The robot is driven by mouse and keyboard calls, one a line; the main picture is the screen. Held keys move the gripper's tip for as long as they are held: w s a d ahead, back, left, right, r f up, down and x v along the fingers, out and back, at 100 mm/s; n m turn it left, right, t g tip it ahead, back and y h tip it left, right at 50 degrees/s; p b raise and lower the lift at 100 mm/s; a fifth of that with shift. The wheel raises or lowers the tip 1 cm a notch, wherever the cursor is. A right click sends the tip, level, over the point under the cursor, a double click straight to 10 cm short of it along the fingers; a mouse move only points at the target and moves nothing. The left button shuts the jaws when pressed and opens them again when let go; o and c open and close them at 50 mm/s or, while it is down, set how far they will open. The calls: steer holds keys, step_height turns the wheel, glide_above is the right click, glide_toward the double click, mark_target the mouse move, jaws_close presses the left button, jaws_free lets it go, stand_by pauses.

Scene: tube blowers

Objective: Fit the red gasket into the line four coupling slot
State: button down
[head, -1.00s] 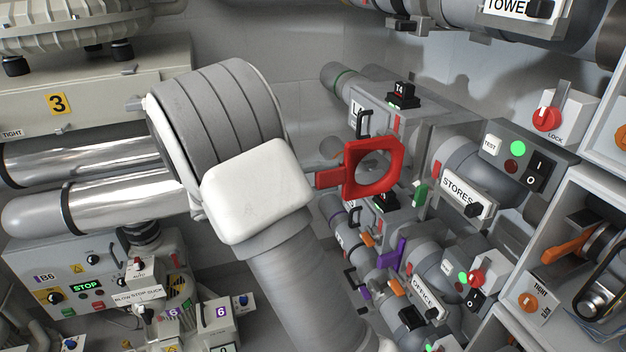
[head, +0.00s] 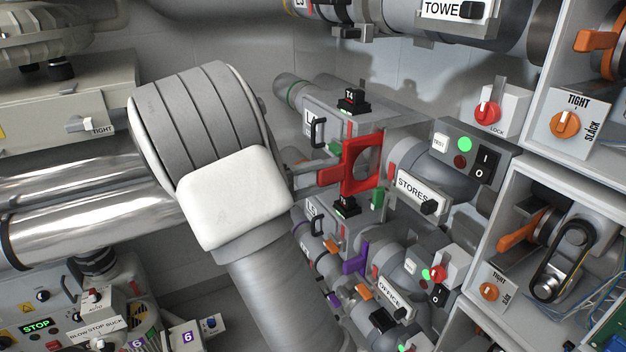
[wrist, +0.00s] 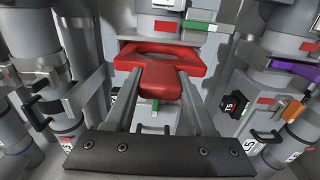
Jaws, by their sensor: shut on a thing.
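The red gasket (head: 350,172), a square ring with a tab, is at the line four coupling, between the grey L4 box (head: 325,118) and the STORES pipe (head: 402,160). It overlaps the gap there; I cannot tell whether it is inside the slot or just in front. My gripper (head: 322,174) is shut on the gasket's tab, left of the ring, partly hidden by my white wrist. In the wrist view the gasket (wrist: 185,58) lies flat ahead, its tab between the fingers of my gripper (wrist: 160,92), with pipework close around the ring.
A black T4 block (head: 353,102) sits on the L4 box beside a black handle (head: 317,132). A green tab (head: 377,198) is just below the gasket. The L5 line with a purple piece (head: 355,258) lies below. A STORES control box (head: 470,155) stands at right.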

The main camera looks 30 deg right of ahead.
steer(key=shift+s+d+b, duration=0.15)
steer(key=shift+d+b, duration=0.25)
steer(key=shift+d, duration=1.65)
steer(key=shift+s+d+b, duration=0.1)
steer(key=shift+d+b, duration=0.3)
steer(key=shift+d, duration=1.8)
steer(key=shift+c, duration=0.8)
jaws_free()
steer(key=w+a+p, duration=0.1)
steer(key=a+p, duration=0.1)
steer(key=a, duration=1.5)
steer(key=shift+a, duration=0.2)
